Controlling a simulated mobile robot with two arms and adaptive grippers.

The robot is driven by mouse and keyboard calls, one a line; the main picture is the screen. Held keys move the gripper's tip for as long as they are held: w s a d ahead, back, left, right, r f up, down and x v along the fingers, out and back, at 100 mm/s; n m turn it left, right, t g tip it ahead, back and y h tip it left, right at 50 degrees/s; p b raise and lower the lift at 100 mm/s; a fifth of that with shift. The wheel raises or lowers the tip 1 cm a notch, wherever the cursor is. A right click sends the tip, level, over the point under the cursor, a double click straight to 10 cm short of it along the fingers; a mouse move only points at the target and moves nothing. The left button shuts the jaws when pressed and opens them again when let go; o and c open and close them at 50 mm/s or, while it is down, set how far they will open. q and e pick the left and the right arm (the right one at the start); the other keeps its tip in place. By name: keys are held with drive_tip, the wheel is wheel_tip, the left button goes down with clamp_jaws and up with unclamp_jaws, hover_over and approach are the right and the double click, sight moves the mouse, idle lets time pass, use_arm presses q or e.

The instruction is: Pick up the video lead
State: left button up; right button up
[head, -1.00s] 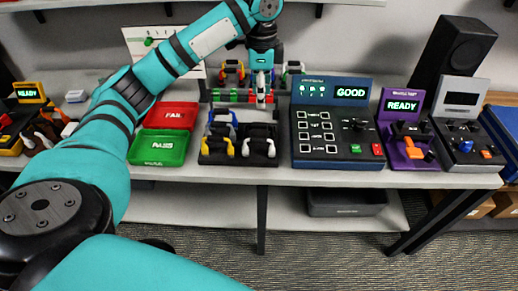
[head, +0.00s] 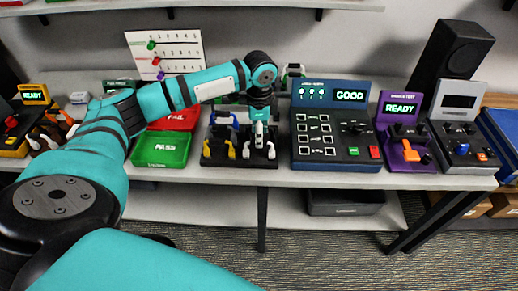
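My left arm comes in from the left. Its gripper (head: 259,140) points down over the right part of a black rack (head: 222,160) of short leads. A lead with white ends (head: 271,151) stands in the rack right at the fingertips, partly hidden by them. I cannot tell whether the fingers touch it or how far they are apart. Beside it is a lead with yellow ends (head: 231,150), and behind that a blue lead (head: 222,117). I cannot make out which one is the video lead. My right gripper is not in view.
A green PASS tray (head: 163,164) and a red FAIL tray (head: 178,122) are left of the rack. A test console (head: 345,158) reading GOOD stands close on its right. A purple tester (head: 388,152) reads READY. A white chart (head: 190,42) with coloured pegs stands behind.

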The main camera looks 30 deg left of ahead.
use_arm(q)
drive_tip(key=shift+s+f+p, duration=0.1)
drive_tip(key=shift+f+p, duration=0.2)
drive_tip(key=shift+f, duration=1.45)
clamp_jaws()
